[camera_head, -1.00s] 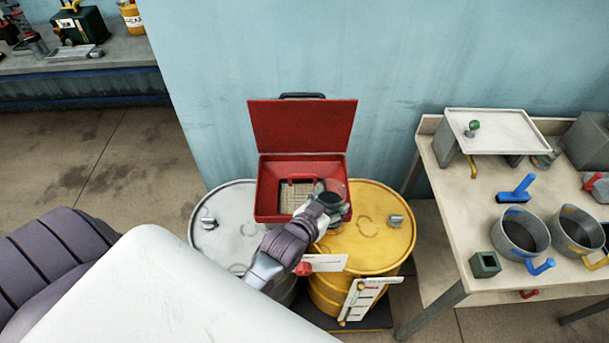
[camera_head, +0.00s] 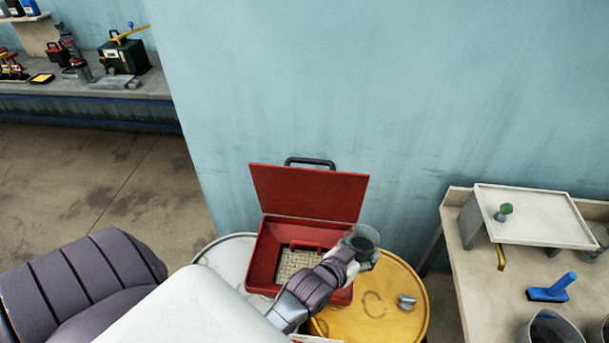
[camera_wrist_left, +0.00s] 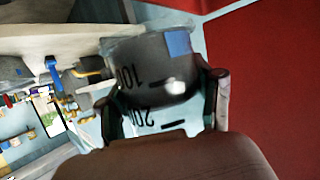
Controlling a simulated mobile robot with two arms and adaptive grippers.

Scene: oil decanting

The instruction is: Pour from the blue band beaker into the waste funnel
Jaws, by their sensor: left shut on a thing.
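My left gripper (camera_head: 347,262) is shut on a clear beaker (camera_head: 360,247) with dark liquid in it. In the left wrist view the same beaker (camera_wrist_left: 150,70) sits between the fingers of the gripper (camera_wrist_left: 162,100), with black marks and a blue patch on its wall. The waste funnel (camera_head: 258,270) is a red box with its lid (camera_head: 308,192) open and a grate inside. The beaker is by the box's right edge, near the yellow drum. I cannot tell how far it is tilted, and no stream shows. My right gripper is not in view.
The box stands over a grey drum (camera_head: 228,255) and a yellow drum (camera_head: 390,283), against a blue wall (camera_head: 400,90). A workbench (camera_head: 475,265) on the right holds a white raised tray (camera_head: 535,212), a blue-handled tool (camera_head: 550,290) and pots. Another bench stands at the far left.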

